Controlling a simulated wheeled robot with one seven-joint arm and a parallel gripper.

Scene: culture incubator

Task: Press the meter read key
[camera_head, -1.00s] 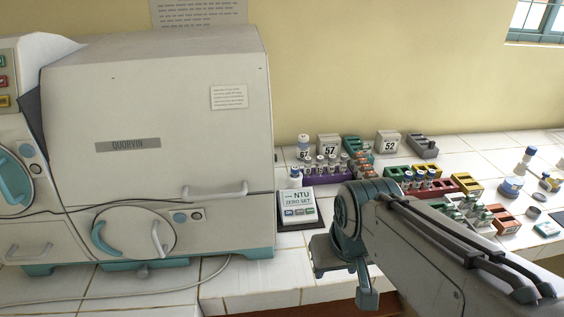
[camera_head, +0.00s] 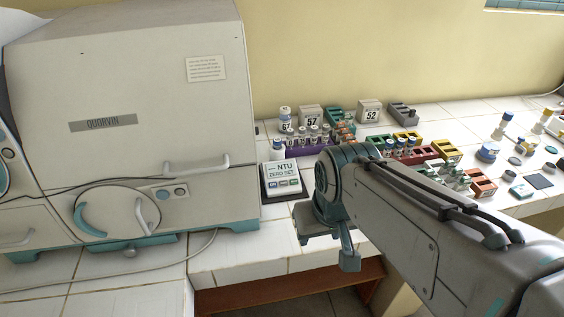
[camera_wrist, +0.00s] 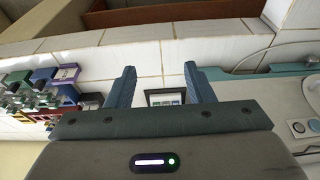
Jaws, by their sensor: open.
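The meter (camera_head: 283,171) is a small pale box marked "NTU" and "ZERO SET", on a dark base on the white tiled bench. A row of small coloured keys (camera_head: 283,184) runs along its front; their labels are too small to read. My gripper (camera_head: 328,250) is open and empty, to the right of the meter and nearer the bench's front edge. In the wrist view, the meter (camera_wrist: 165,92) shows between the two blue fingers of my gripper (camera_wrist: 159,70), partly hidden by the palm. I see no contact with the keys.
A large cream incubator (camera_head: 150,110) stands just left of the meter. Vials in a purple rack (camera_head: 300,152), numbered blocks (camera_head: 370,113) and coloured racks (camera_head: 445,149) stand behind and to the right. A cable (camera_head: 120,281) lies along the bench at left.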

